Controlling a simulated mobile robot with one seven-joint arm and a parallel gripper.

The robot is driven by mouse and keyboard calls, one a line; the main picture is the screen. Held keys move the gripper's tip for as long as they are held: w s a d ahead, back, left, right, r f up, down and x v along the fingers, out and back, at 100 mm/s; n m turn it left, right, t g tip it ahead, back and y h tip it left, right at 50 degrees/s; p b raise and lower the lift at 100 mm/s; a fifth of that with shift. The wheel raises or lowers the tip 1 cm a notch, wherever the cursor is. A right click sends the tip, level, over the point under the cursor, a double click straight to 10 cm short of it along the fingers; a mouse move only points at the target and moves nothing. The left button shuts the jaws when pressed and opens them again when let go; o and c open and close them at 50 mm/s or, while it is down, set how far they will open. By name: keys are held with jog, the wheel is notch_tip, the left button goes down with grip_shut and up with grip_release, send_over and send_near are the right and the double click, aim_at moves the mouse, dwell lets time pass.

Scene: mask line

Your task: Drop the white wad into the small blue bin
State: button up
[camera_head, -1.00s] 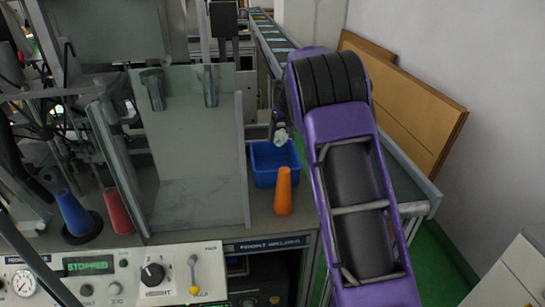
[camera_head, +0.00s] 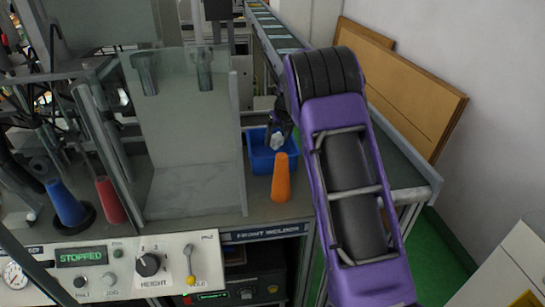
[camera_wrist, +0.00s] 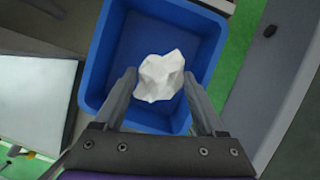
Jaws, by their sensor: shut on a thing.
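The white wad (camera_wrist: 160,76) is crumpled and sits between my gripper's fingers (camera_wrist: 160,85) in the wrist view, with the fingers shut on it. In the head view it is a small pale lump (camera_head: 277,140) at the tip of my gripper (camera_head: 279,134). The small blue bin (camera_head: 259,159) stands on the bench, and the wad appears over its opening. In the wrist view the open blue bin (camera_wrist: 97,75) lies beneath the wad, its floor looking empty where visible. My arm hides nothing of the bin's left side.
An orange cone (camera_head: 281,180) stands right in front of the bin. A clear panel (camera_head: 192,140) rises to the left. A blue cone (camera_head: 66,203) and a red cone (camera_head: 110,200) stand further left. A conveyor (camera_head: 272,35) runs behind.

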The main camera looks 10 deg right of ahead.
jog(key=o, duration=1.3)
jog(key=shift+c, duration=0.2)
jog(key=p+v, duration=0.1)
jog(key=v, duration=1.6)
jog(key=shift+s+r, duration=0.2)
